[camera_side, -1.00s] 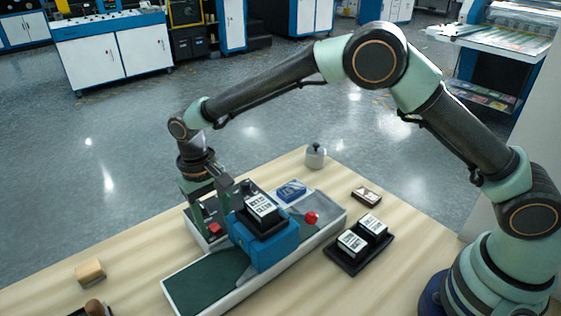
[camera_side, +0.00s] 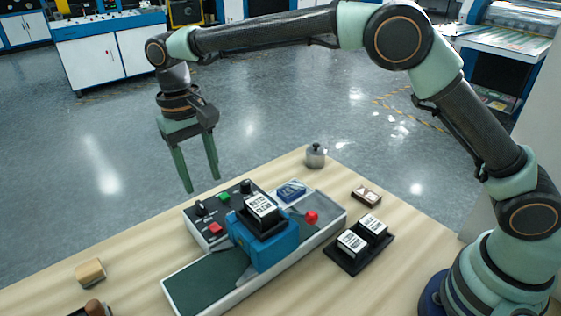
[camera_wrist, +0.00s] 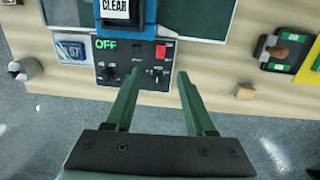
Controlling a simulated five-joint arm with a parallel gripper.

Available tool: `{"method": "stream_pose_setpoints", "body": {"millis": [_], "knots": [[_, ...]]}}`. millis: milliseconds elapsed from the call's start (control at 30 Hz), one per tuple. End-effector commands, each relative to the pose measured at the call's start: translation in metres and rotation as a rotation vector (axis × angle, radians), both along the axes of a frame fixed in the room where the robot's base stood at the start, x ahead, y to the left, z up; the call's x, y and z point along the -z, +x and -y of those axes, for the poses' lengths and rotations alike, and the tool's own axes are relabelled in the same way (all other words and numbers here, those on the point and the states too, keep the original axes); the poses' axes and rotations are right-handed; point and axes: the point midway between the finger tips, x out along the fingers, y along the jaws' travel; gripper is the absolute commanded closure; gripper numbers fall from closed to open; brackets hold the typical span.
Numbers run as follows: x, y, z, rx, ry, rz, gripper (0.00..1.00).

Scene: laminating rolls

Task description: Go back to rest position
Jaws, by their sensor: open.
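My gripper (camera_side: 201,175) is open and empty, raised above the far left edge of the table in the side view. Its two green fingers point down and stand apart; they also show in the wrist view (camera_wrist: 155,75). Below it is the laminating machine, with a blue housing (camera_side: 272,245) and a black control panel (camera_side: 215,219). The panel has knobs, a green button and a red button. In the wrist view the control panel (camera_wrist: 135,64) reads "OFF" in green, and a "CLEAR" label sits on the blue part. The fingers touch nothing.
A black tray (camera_side: 352,266) holds two white-labelled blocks at the right. A grey weight (camera_side: 315,156), a small brown box (camera_side: 366,196) and a wooden block (camera_side: 90,272) stand on the table (camera_side: 420,235). The air around my gripper is clear.

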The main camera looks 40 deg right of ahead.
Motion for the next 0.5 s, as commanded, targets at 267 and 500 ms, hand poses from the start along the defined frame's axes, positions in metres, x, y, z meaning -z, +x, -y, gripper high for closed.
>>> {"method": "stream_pose_setpoints", "body": {"millis": [267, 500], "knots": [[-0.004, 0.000, 0.000, 0.000, 0.000, 0.000, 0.45], [-0.013, 0.001, 0.009, 0.003, 0.010, 0.015, 0.45]]}}
